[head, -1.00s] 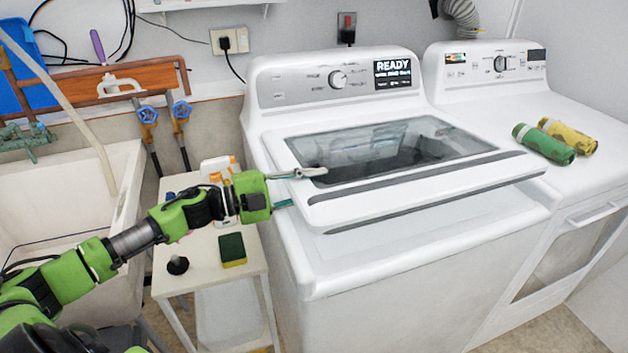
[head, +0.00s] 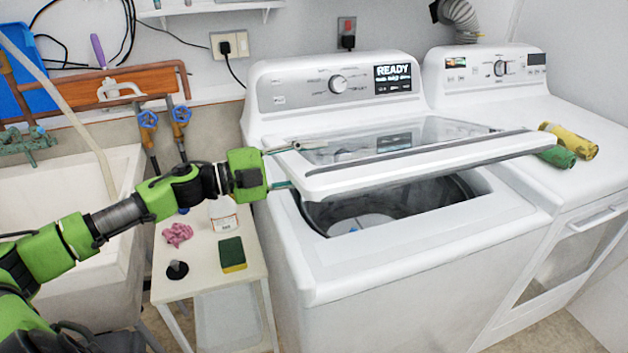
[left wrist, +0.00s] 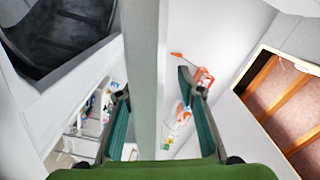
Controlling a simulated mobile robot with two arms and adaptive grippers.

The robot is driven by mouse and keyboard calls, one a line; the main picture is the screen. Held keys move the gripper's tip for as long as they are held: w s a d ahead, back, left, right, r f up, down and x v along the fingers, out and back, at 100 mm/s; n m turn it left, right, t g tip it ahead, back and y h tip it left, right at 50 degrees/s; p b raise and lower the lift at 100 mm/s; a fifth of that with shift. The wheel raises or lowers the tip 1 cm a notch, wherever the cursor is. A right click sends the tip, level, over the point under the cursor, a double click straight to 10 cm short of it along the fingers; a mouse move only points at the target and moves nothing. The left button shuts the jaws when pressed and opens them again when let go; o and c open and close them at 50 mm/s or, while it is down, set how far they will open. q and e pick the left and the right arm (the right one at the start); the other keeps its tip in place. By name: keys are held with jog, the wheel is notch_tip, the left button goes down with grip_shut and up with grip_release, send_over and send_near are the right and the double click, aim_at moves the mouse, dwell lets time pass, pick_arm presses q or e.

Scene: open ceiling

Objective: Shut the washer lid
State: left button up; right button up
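The white top-load washer (head: 400,260) stands in the middle of the head view. Its lid (head: 420,168), white with a glass window, is partly raised, and the drum (head: 370,215) shows under its front edge. My left gripper (head: 300,165) is at the lid's left front corner, one finger above the lid and one below. In the left wrist view the lid's edge (left wrist: 147,50) runs between the two teal fingers (left wrist: 153,85), which stand apart with a gap on the right finger's side. My right gripper is not in view.
A small table (head: 200,285) with a sponge (head: 231,254) and a sink (head: 70,205) are at left.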

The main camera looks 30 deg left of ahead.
pick_arm(q)
jog(key=shift+r, duration=1.5)
